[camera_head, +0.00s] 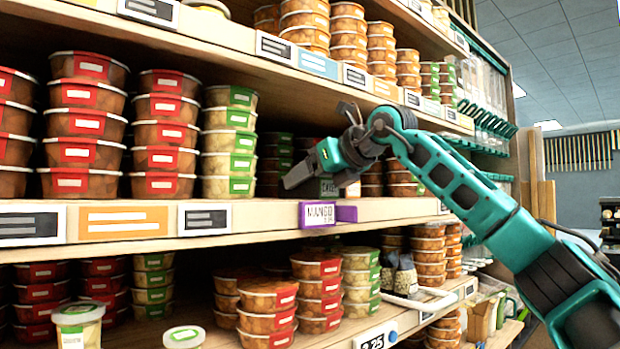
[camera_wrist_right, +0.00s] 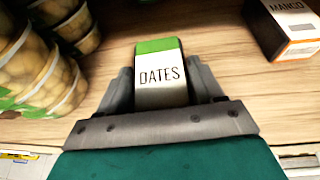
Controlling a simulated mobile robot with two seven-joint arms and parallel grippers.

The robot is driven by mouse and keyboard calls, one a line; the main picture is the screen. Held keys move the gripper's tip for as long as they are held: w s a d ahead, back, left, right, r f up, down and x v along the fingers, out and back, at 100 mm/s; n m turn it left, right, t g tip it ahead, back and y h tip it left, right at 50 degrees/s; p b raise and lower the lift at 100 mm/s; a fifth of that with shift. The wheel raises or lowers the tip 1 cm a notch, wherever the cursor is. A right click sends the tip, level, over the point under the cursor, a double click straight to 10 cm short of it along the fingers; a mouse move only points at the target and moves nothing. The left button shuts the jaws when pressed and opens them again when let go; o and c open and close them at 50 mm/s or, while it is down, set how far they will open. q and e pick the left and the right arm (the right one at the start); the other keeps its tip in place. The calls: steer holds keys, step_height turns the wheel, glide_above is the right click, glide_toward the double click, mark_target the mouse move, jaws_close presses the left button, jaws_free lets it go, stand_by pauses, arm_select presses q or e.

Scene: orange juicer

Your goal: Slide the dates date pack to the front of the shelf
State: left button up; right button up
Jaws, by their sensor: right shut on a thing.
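The date pack (camera_wrist_right: 161,82) is a small box with a white face reading DATES and a green top band. In the right wrist view it stands between the two fingers of my right gripper (camera_wrist_right: 163,88), which is shut on it. The pack is over the wooden shelf board (camera_wrist_right: 110,80); I cannot tell if it touches the board. In the head view my right gripper (camera_head: 312,178) reaches into the middle shelf, just behind its front edge, and mostly hides the pack. My left gripper is not in view.
Stacked green-labelled tubs (camera_head: 229,140) stand left of my right gripper. A MANGO box (camera_wrist_right: 285,28) stands on the right in the wrist view. A purple MANGO tag (camera_head: 318,214) is on the shelf edge. The shelf above is close over my arm.

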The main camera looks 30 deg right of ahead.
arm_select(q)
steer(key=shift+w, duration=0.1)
arm_select(e)
steer(key=o, duration=1.2)
steer(key=shift+c, duration=0.2)
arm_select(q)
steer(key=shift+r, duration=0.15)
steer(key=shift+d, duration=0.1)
arm_select(e)
steer(key=v, duration=1.3)
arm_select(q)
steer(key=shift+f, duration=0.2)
arm_select(e)
steer(key=shift+w+r, duration=0.1)
steer(key=shift+w, duration=0.05)
